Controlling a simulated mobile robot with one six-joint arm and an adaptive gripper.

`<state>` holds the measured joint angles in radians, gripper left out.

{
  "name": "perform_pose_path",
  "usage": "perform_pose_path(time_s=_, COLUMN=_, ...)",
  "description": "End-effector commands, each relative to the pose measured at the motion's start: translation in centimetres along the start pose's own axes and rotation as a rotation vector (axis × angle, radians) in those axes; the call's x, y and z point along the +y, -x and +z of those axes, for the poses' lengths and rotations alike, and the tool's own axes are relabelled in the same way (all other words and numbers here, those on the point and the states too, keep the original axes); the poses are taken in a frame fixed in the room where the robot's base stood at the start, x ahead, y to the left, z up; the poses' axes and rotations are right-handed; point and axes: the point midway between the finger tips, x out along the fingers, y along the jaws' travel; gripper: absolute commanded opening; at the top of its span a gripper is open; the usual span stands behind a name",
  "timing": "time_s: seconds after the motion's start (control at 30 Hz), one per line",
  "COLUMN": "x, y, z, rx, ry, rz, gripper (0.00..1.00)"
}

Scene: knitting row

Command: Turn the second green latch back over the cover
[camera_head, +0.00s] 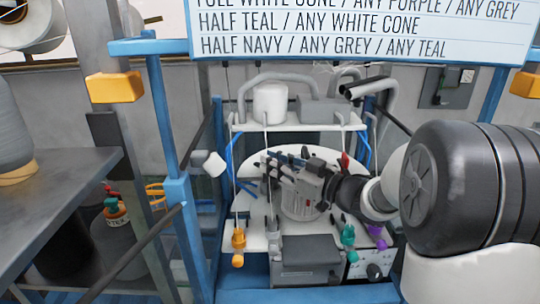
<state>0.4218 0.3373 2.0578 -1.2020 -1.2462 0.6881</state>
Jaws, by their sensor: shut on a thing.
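My gripper (275,165) reaches in from the right, low over the round white plate (330,157) of the knitting machine, its fingers pointing left. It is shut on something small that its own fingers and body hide. I cannot make out a green latch or the cover at the fingers. A pale ribbed cylinder (300,206) stands just below my gripper, partly hidden by it. The only clear green-like part is a teal piece (347,236) at the machine's front right, apart from my gripper.
An orange piece (238,241) stands at the front left and a purple piece (377,236) at the front right. A grey box (306,262) sits at the front. Blue posts (172,130) and thin strands surround the plate. A grey table (60,180) is at left.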

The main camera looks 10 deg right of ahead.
Motion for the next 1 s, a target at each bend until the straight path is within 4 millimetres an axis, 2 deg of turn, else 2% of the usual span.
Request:
perform_pose_path(time_s=0.67, x=0.12, y=-0.07, z=-0.23, rx=0.006, ry=0.004, rz=-0.067, gripper=0.0)
perform_pose_path(time_s=0.7, x=0.12, y=-0.08, z=-0.23, rx=0.006, ry=0.004, rz=-0.067, gripper=0.14)
perform_pose_path(time_s=0.93, x=0.1, y=-0.07, z=-0.14, rx=0.004, ry=0.003, rz=-0.067, gripper=0.29)
perform_pose_path(time_s=1.0, x=0.1, y=-0.07, z=-0.12, rx=0.003, ry=0.003, rz=-0.067, gripper=0.29)
